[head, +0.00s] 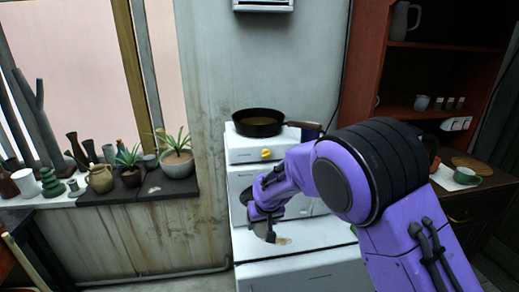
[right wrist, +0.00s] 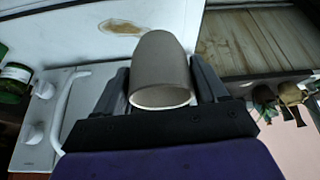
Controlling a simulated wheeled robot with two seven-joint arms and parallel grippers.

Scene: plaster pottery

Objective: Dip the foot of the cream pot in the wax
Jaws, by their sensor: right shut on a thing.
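My right gripper (head: 264,217) is low over the white surface in front of the stove. In the right wrist view its two fingers are shut on the sides of a grey-beige pot (right wrist: 163,65) with a pale rim edge facing the camera. The pot is mostly hidden behind my gripper and arm in the head view. A dark pan (head: 258,114) with brownish contents, which look like the wax, sits on the white stove top, beyond and above my right gripper. The pot is apart from the pan. My left gripper is not in view.
A brown stain (right wrist: 122,27) marks the white surface beneath the pot. Potted plants and pots crowd the sill (head: 170,188) at left. A red-brown cabinet (head: 455,70) and a green cup (head: 466,176) are at right.

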